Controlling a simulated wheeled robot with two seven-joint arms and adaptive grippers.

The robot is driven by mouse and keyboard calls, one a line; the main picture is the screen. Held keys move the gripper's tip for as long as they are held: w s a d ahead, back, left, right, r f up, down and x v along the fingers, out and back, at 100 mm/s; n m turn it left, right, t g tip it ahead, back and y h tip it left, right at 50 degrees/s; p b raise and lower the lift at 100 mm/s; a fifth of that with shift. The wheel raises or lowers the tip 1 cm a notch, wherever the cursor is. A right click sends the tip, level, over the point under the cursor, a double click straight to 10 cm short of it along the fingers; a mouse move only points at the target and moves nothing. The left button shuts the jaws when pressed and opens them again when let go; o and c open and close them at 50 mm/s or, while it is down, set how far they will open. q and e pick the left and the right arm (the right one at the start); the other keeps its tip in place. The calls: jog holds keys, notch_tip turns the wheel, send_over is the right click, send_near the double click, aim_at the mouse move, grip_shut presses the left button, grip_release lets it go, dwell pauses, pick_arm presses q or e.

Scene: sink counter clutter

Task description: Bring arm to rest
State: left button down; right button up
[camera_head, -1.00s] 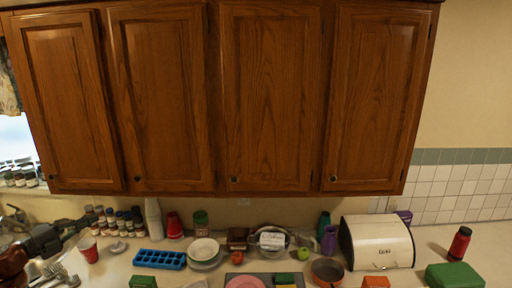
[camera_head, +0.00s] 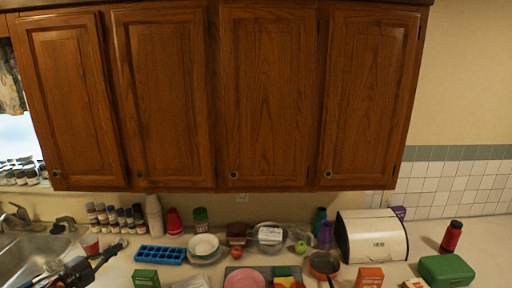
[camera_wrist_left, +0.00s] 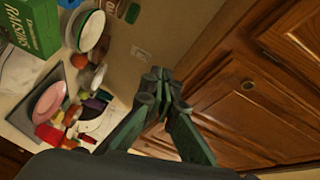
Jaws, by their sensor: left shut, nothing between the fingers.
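My left gripper (camera_head: 112,250) comes in at the lower left of the head view, over the counter's left part near the sink. Its fingers are closed together with nothing between them. In the left wrist view the left gripper (camera_wrist_left: 160,82) shows its fingertips meeting, with wooden cabinet doors to the right and the cluttered counter to the left. It touches no object that I can see. My right gripper is not in view.
The sink (camera_head: 40,250) is at the left. A blue ice tray (camera_head: 160,255), stacked bowls (camera_head: 203,246), a pink plate (camera_head: 244,278), a bread box (camera_head: 372,238) and a green case (camera_head: 446,270) crowd the counter. Wooden cabinets (camera_head: 265,95) hang above.

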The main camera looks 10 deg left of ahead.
pick_arm(q)
jog(key=s+d+f+n+g+y, duration=0.15)
jog(key=d+f, duration=0.25)
jog(key=f, duration=0.4)
jog(key=d+f+n+y, duration=0.1)
jog(key=d+f+n, duration=0.25)
jog(key=f, duration=0.45)
jog(key=s+d+f+n+g+y, duration=0.3)
jog(key=s+d+f+n, duration=0.2)
jog(key=s+d+f, duration=0.55)
jog(key=s+d+f+n+g, duration=0.25)
jog(key=s+d, duration=0.25)
jog(key=s, duration=0.5)
jog(key=s+d+f+n+g, duration=0.1)
jog(key=s+d+n+g, duration=0.25)
jog(key=s, duration=0.55)
jog(key=s+d+f+n+g, duration=0.25)
jog(key=s+d, duration=0.35)
jog(key=s, duration=0.4)
notch_tip(320, 180, down, 34)
jog(key=s+g+b, duration=0.1)
jog(key=s+b, duration=0.1)
jog(key=b, duration=0.2)
jog(key=s+f+m+g+b, duration=0.1)
jog(key=s+f+b, duration=0.3)
jog(key=s+f, duration=1.5)
jog(key=shift+d+f+g+h, duration=0.35)
jog(key=shift+f+h, duration=0.1)
jog(key=shift+f, duration=0.45)
